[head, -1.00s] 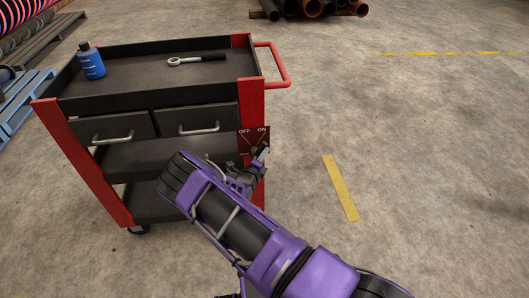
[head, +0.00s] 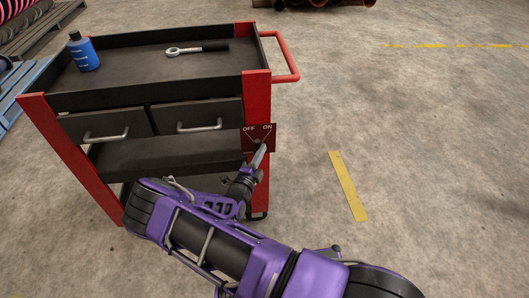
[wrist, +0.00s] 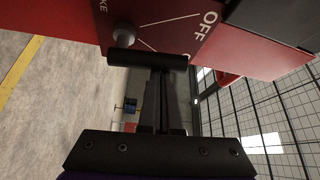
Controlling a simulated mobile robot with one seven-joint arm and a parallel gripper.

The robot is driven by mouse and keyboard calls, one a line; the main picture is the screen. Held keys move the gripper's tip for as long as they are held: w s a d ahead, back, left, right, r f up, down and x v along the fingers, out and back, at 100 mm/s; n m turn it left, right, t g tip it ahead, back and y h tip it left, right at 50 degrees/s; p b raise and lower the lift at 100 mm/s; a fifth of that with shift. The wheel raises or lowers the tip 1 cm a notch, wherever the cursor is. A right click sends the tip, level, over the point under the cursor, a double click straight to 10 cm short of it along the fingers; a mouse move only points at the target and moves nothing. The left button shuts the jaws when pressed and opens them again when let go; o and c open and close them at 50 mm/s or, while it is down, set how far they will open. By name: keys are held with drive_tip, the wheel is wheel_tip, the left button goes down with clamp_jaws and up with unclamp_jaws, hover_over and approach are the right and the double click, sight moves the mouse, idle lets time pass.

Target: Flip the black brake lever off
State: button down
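The dark red brake panel (head: 270,131) is at the right front corner of the cart, with OFF at left and ON at right. In the wrist view the panel (wrist: 184,40) fills the top, with OFF and a grey round knob (wrist: 123,34). A black bar (wrist: 120,58), seemingly the brake lever, lies across the fingertips near this knob; whether they touch is unclear. In the head view the lever cannot be told apart from the fingers. My gripper (head: 262,152) is right at the panel.
The cart (head: 145,95) has red corner posts and a red push handle (head: 287,58). A blue bottle (head: 84,52) and a ratchet (head: 197,49) are on its top. The floor right of the cart is open, with a yellow stripe (head: 347,186).

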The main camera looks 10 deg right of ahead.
drive_tip(key=shift+a, duration=0.7)
drive_tip(key=shift+a+b, duration=0.15)
drive_tip(key=shift+b, duration=0.2)
